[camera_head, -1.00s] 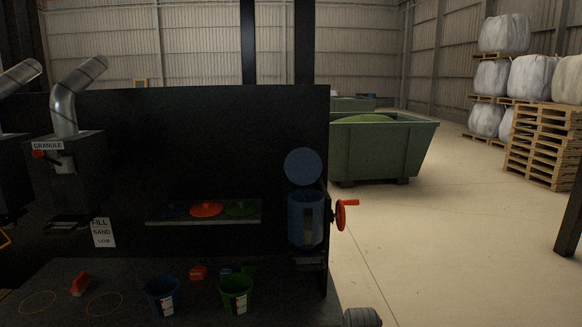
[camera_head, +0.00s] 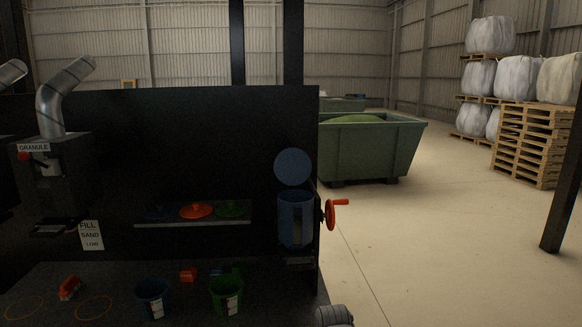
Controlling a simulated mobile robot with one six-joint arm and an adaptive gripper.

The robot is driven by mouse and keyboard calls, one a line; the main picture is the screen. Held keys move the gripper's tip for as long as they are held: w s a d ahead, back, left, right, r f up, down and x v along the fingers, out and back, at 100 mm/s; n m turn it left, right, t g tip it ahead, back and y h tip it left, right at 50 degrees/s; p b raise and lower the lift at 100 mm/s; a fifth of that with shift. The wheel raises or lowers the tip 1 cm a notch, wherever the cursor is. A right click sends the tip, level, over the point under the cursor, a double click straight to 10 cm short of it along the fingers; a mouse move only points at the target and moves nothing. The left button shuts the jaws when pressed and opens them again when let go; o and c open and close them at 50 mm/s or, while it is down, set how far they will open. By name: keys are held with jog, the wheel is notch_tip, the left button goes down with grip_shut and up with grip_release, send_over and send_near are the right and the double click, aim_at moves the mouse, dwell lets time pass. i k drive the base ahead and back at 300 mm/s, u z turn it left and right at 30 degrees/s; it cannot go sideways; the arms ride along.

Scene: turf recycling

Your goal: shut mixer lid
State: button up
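The mixer is a blue cylinder (camera_head: 284,218) with a clear front strip, fixed at the right end of the dark panel. Its round blue lid (camera_head: 292,167) stands up and open above the drum's top. An orange-red crank handle (camera_head: 334,213) sticks out on the mixer's right side. A grey rounded part (camera_head: 335,316) shows at the bottom edge, below and right of the mixer.
A shelf (camera_head: 190,224) left of the mixer carries blue, orange and green lids. A blue bucket (camera_head: 153,298) and a green bucket (camera_head: 226,295) stand on the dark bench. A green skip (camera_head: 370,148) and stacked pallets (camera_head: 535,145) stand behind.

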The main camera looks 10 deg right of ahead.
aim_at(292, 166)
jog(key=u, duration=0.05)
jog(key=i, duration=0.95)
jog(key=z, duration=0.05)
